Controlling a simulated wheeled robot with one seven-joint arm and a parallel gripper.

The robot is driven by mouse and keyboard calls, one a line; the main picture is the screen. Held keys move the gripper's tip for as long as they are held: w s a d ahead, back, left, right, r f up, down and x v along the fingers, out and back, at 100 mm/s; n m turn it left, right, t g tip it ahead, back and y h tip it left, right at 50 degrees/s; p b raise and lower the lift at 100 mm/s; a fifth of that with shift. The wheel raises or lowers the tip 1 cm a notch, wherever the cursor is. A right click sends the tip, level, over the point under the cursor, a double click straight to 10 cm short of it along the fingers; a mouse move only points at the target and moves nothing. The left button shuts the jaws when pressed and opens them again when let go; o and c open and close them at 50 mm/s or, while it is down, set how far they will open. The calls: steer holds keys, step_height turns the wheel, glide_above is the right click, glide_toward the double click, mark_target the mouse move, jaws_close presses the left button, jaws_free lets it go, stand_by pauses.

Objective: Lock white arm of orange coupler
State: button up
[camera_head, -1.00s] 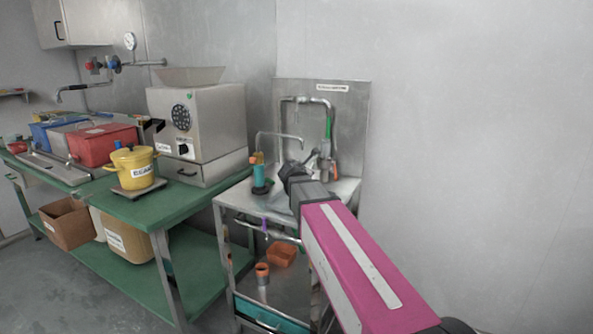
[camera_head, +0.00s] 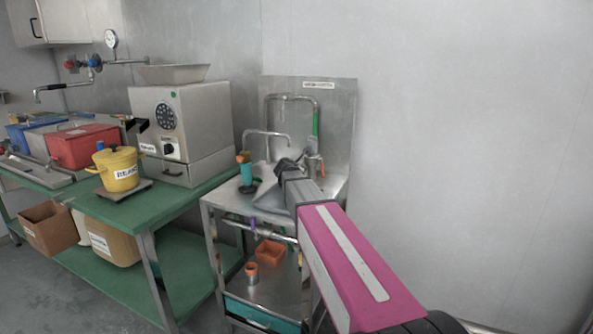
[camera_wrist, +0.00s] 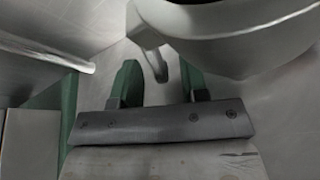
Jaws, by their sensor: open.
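In the wrist view, my gripper (camera_wrist: 158,66) is open, with its two green fingers apart. A pale lever-like arm (camera_wrist: 152,60) hangs down between the fingers from a large light-grey rounded body (camera_wrist: 245,38). It looks like the white arm, and I cannot tell whether a finger touches it. In the head view, my gripper (camera_head: 284,168) is at the steel sink stand, mostly hidden by my own wrist. A small orange part (camera_head: 322,168) shows just right of my wrist, below a green upright piece (camera_head: 315,123). I cannot tell whether this is the orange coupler.
The steel stand (camera_head: 222,200) has a back panel and curved pipes. A teal-and-orange piece (camera_head: 245,172) stands on its left side. A green table (camera_head: 150,212) with a grinder (camera_head: 200,120) and a yellow pot (camera_head: 118,172) is at left. The right wall is bare.

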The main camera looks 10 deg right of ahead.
steer(key=shift+w+f, duration=0.1)
jaws_close()
steer(key=shift+s+d+f+n+h, duration=0.1)
steer(key=shift+s+d+n+h, duration=0.15)
steer(key=shift+n, duration=0.25)
jaws_free()
steer(key=v, duration=1)
steer(key=shift+s+a+r, duration=0.2)
steer(key=shift+r, duration=0.1)
